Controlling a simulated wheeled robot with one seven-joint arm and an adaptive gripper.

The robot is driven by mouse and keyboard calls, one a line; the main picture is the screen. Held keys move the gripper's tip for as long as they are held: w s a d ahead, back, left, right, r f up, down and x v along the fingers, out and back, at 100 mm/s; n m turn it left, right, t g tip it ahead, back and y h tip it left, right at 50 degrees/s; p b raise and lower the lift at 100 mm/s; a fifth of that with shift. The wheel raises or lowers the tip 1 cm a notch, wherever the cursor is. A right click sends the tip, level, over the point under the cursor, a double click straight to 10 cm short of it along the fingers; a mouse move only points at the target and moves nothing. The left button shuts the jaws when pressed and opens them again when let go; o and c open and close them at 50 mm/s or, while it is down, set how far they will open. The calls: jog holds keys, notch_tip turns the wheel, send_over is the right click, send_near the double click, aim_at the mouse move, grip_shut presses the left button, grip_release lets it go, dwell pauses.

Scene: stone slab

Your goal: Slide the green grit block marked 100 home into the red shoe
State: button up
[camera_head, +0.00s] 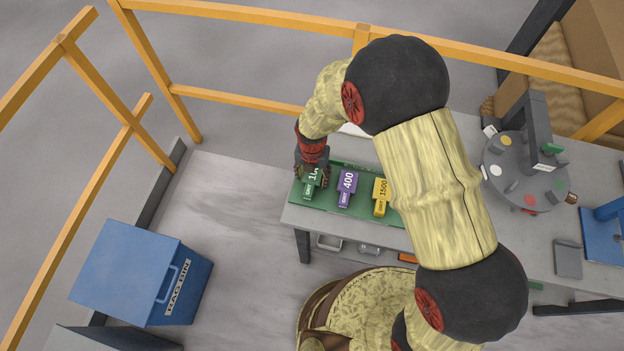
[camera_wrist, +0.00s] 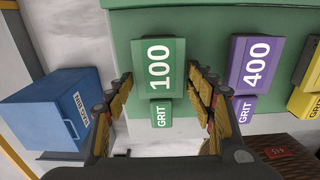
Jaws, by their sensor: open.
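The green grit block marked 100 (camera_head: 310,187) lies on the green tray (camera_head: 330,208) at the left end of a row. In the wrist view, the green grit block (camera_wrist: 160,65) shows its 100 label, with a narrower GRIT tab toward me. My gripper (camera_head: 313,170) is over this block. In the wrist view my open gripper (camera_wrist: 160,85) has one finger on each side of the block, with gaps showing; the height is hard to judge.
A purple block marked 400 (camera_head: 346,186) and a yellow block marked 1500 (camera_head: 381,195) lie to the right. A grey turntable (camera_head: 505,190) with coloured discs and an upright column stands farther right. A blue rag bin (camera_head: 140,270) stands on the floor, and yellow rails surround the area.

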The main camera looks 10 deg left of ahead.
jog(key=shift+c, duration=0.7)
jog(key=c, duration=1.1)
jog(key=shift+r, duration=0.15)
